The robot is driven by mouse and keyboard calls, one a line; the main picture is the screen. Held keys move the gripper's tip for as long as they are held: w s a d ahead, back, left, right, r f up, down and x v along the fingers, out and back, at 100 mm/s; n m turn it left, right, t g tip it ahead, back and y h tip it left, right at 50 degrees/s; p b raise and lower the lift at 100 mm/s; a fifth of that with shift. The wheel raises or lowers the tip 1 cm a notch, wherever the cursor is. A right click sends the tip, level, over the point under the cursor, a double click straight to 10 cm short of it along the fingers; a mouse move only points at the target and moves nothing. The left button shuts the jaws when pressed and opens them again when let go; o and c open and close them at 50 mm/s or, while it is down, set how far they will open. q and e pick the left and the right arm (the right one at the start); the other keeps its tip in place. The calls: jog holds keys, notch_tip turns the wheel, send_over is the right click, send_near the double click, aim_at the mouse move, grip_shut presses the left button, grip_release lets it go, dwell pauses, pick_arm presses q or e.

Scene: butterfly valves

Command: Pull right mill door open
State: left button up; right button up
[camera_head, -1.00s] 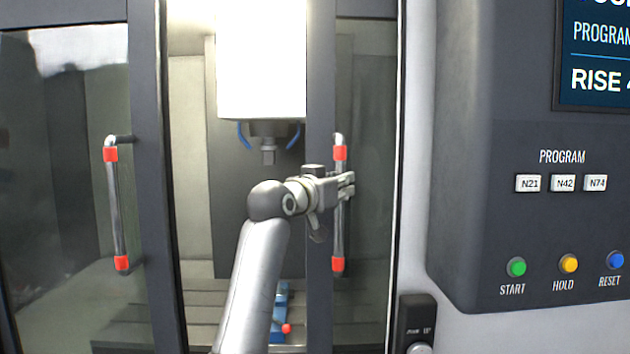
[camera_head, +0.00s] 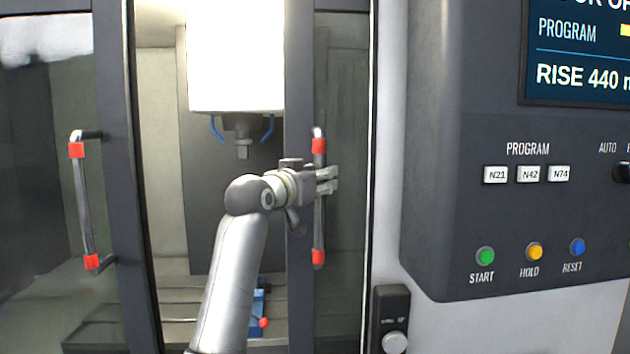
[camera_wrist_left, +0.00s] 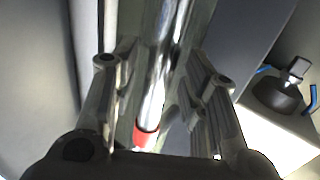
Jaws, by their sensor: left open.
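The right mill door (camera_head: 299,80) has a dark frame and a glass pane. It stands apart from the left door, with a wide gap between them. Its upright metal handle (camera_head: 319,225) has red collars at top and bottom. My left gripper (camera_head: 328,180) is at the upper half of this handle, its fingers pointing right. In the left wrist view the bar (camera_wrist_left: 158,85) runs between the two open fingers, with a red collar near the palm. I cannot tell whether either finger touches the bar. My right gripper is not in view.
The left door (camera_head: 115,180) with its handle (camera_head: 84,205) stands at left. The white spindle housing (camera_head: 235,55) and a blue vise (camera_head: 258,305) show inside the gap. The control panel (camera_head: 455,210) stands close at right, with a small knob box (camera_head: 391,310) beside the jamb.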

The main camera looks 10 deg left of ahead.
pick_arm(q)
jog(key=v, duration=1.2)
